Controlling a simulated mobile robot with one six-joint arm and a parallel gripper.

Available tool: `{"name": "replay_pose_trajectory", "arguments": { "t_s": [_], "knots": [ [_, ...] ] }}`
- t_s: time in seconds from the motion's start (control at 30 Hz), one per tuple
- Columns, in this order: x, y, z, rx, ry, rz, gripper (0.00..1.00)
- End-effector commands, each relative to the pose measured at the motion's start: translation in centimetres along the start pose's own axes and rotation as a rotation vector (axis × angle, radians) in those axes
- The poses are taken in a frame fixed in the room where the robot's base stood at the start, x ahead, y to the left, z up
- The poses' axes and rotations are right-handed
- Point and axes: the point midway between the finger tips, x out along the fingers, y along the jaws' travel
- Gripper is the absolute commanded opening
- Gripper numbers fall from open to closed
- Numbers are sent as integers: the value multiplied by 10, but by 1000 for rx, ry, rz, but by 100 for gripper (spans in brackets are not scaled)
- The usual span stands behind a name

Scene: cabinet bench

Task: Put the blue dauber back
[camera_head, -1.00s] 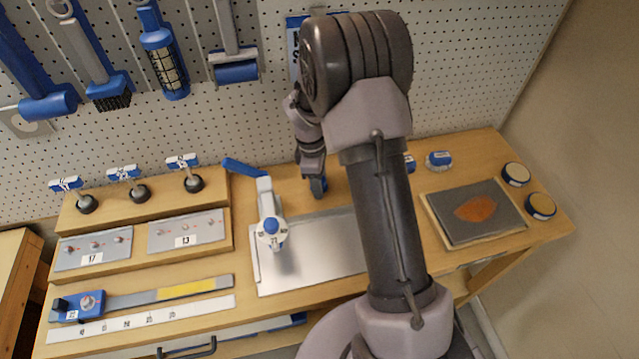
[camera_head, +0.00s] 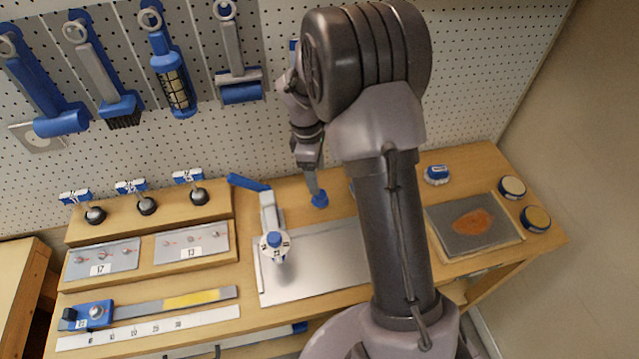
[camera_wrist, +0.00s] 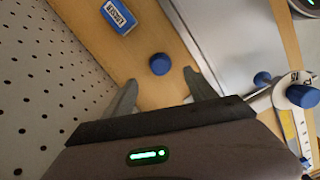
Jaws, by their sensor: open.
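A small round blue knob, which looks like the blue dauber (camera_head: 319,200), sits on the wooden bench behind the metal plate. It also shows in the wrist view (camera_wrist: 160,64), just beyond and between my two fingertips. My gripper (camera_wrist: 160,80) is open, with one finger at each side and nothing held. In the head view my gripper (camera_head: 315,189) reaches down at the dauber from behind my arm. Whether the fingers touch the dauber cannot be told.
A blue labelled box (camera_wrist: 119,16) lies near the dauber. A metal plate (camera_head: 315,265) and a white lever device with blue handle (camera_head: 272,215) stand close by. A tray with an orange patch (camera_head: 445,240) and two round tins lie at right. Tools hang on the pegboard (camera_head: 450,90).

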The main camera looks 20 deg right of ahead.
Motion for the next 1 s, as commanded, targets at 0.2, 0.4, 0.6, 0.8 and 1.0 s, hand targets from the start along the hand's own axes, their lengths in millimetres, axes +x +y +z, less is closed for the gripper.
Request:
{"name": "replay_pose_trajectory", "arguments": {
  "t_s": [0.2,0.4,0.6,0.8,1.0],
  "knots": [
    [-35,-3,0,21,9,6,66],
    [-145,-74,8,427,188,83,66],
    [-216,-202,36,994,500,37,66],
    [-216,-266,51,1290,673,-78,66],
    [-214,-272,52,1329,691,-98,66]
  ]
}}
